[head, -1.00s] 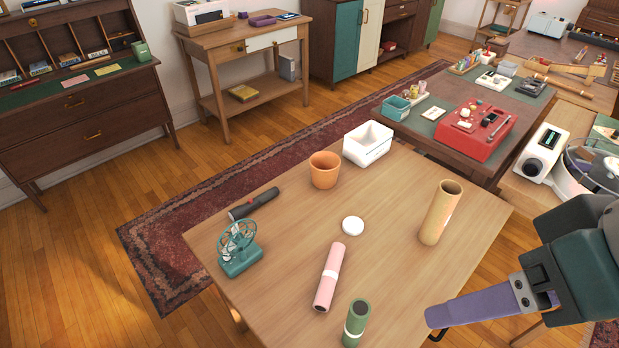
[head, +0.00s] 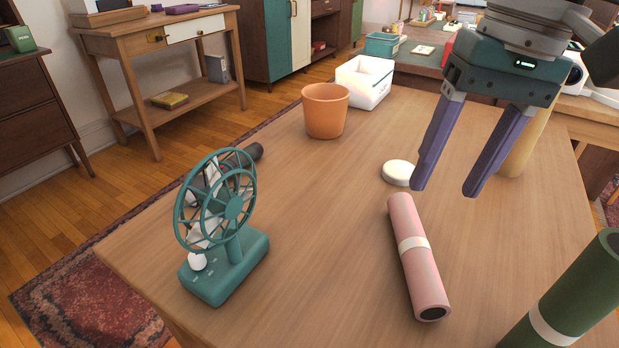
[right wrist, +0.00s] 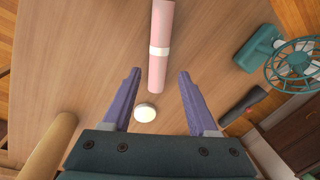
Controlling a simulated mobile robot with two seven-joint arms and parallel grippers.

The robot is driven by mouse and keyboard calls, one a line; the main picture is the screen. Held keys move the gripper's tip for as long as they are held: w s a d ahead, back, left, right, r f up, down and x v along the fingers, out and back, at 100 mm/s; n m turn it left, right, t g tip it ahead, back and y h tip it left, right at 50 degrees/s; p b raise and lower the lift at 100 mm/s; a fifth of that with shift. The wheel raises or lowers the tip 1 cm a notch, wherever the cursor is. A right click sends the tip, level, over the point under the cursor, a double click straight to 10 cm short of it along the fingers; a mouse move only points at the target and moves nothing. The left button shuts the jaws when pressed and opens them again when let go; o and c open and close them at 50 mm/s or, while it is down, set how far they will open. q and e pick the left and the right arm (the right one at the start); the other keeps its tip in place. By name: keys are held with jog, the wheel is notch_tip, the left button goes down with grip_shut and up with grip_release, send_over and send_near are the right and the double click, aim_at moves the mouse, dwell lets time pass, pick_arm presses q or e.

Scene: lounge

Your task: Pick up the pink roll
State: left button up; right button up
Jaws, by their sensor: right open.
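The pink roll (head: 415,258) lies on its side on the wooden table, with a white band around its middle. My right gripper (head: 445,188) is open and empty above the table, beyond the roll's far end in the head view. In the right wrist view the pink roll (right wrist: 160,45) lies ahead of the fingertips, roughly in line with the gap between the purple fingers (right wrist: 153,75). The roll and the fingers look apart. My left gripper is in no view.
A white disc (head: 398,172) lies near the roll's far end. A green roll (head: 570,295) stands at the right front, and a tan tube (head: 525,145) stands behind my right gripper. A teal fan (head: 225,262), an orange pot (head: 325,112) and a white bin (head: 364,82) are to the left.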

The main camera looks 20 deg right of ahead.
jog(key=b, duration=0.2)
send_over(420, 238)
jog(key=f, duration=0.4)
jog(key=shift+s+d+f, duration=0.1)
jog(key=shift+d+f, duration=0.15)
jog(key=shift+d, duration=0.15)
jog(key=f+b, duration=0.1)
jog(key=f, duration=0.2)
jog(key=a+f+b, duration=0.1)
jog(key=f, duration=0.1)
jog(key=shift+f+b, duration=0.2)
jog(key=shift+b, duration=0.1)
jog(key=shift+r, duration=0.1)
grip_shut()
